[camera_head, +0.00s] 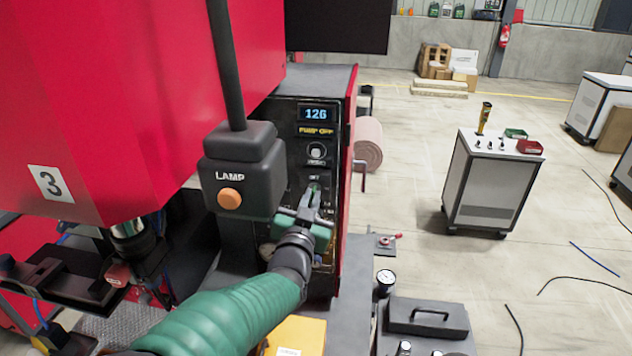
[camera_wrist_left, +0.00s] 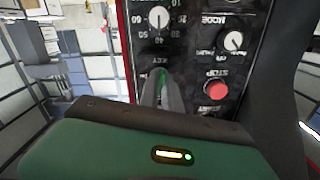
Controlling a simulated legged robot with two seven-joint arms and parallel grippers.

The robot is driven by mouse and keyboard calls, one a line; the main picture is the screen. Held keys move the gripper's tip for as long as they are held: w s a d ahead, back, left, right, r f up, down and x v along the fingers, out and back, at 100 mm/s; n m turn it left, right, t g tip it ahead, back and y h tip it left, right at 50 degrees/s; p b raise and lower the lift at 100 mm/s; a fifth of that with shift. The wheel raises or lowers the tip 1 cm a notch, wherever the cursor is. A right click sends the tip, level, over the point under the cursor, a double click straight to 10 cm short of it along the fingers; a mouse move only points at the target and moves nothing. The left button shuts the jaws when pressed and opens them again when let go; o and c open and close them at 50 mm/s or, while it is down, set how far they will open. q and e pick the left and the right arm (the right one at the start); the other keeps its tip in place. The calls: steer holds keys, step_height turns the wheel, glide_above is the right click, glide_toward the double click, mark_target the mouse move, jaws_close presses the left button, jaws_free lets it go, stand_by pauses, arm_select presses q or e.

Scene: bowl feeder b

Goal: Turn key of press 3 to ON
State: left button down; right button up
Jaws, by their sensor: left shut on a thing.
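The red press marked 3 (camera_head: 115,110) fills the left of the head view. Its black control panel (camera_head: 285,130) faces me, with a display reading 126 and a lit label that seems to say PUMP OFF. My left gripper (camera_head: 313,197) is at the lower part of this panel, its fingers shut on the key. In the left wrist view the fingers (camera_wrist_left: 163,88) close around a small green-lit spot below the KEY label, on an upside-down panel. The fingers hide most of the key, so its angle cannot be read. My right gripper is not in view.
The LAMP box (camera_head: 243,170) with an orange button hangs just left of my gripper. In the left wrist view a red STOP button (camera_wrist_left: 217,89) and a white dial (camera_wrist_left: 159,17) are close to the fingers. A grey cabinet (camera_head: 490,190) stands apart at right.

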arm_select(q)
steer(key=shift+r+m, duration=0.1)
steer(key=shift+m, duration=0.6)
steer(key=shift+d+m, duration=0.15)
steer(key=shift+m, duration=0.35)
steer(key=shift+p, duration=0.3)
